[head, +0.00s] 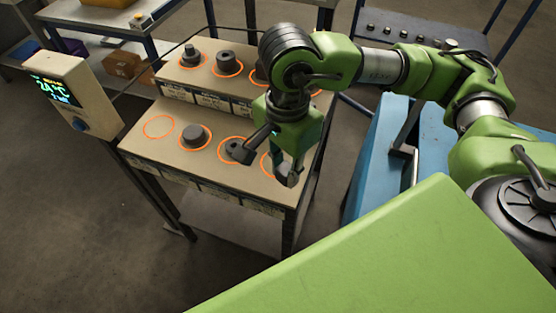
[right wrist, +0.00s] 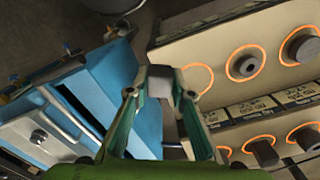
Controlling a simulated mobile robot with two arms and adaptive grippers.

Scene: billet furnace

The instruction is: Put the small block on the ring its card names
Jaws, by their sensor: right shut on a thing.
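My right gripper (head: 286,172) is shut on a small grey block (right wrist: 160,80), which shows between the fingertips in the right wrist view. In the head view it hangs over the right end of the stand's lower tier (head: 215,172). The rightmost lower ring (head: 265,165) is partly hidden behind the gripper; in the right wrist view this ring (right wrist: 196,79) looks empty. The leftmost lower ring (head: 158,126) is empty. The two middle lower rings hold a dark block (head: 195,135) and a holed block (head: 236,151). Cards (head: 213,102) line the tier fronts; their text is unreadable. My left gripper is out of view.
The upper tier holds more dark blocks (head: 192,55) on orange rings, partly hidden by my right arm. A display box (head: 75,95) stands at the left. A blue cabinet (head: 378,150) is right of the stand. Shelving stands behind.

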